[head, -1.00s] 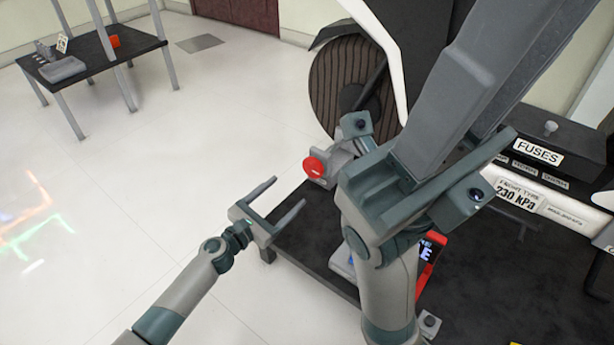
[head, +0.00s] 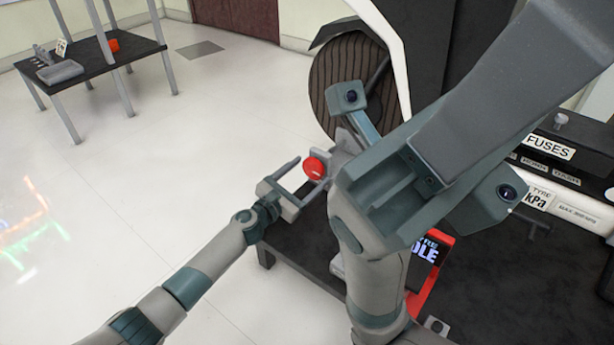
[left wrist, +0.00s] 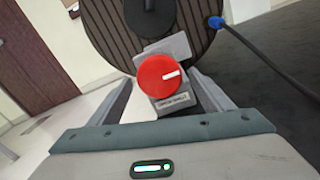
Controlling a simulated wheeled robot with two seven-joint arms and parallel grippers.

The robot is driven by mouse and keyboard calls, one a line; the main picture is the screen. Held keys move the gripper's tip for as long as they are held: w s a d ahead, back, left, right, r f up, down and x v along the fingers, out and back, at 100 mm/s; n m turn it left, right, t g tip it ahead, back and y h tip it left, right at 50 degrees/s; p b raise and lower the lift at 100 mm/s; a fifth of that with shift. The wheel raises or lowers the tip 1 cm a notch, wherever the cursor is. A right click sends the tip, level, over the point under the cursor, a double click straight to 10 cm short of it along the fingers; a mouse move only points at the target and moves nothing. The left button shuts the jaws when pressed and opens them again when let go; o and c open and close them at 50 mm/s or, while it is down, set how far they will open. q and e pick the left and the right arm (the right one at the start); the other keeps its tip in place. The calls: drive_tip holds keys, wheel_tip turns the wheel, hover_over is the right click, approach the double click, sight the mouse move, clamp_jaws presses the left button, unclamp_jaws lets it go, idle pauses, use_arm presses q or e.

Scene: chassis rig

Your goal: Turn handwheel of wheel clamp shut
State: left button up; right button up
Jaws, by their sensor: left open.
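The red round handwheel (head: 315,167) with a white mark sits on the grey wheel clamp (head: 345,145), in front of a brown ridged tyre (head: 335,75). My left gripper (head: 313,174) is open at the handwheel. In the left wrist view the handwheel (left wrist: 157,80) shows between the two fingers, its white mark pointing right. The clamp has a small label (left wrist: 174,102) below the handwheel. I cannot tell whether the fingers touch the handwheel. My own arm links cover part of the clamp in the head view. I cannot make out my right gripper.
A far table (head: 85,65) holds small items. The floor at left is clear.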

use_arm(q)
drive_tip(key=shift+c, duration=0.6)
drive_tip(key=c, duration=0.9)
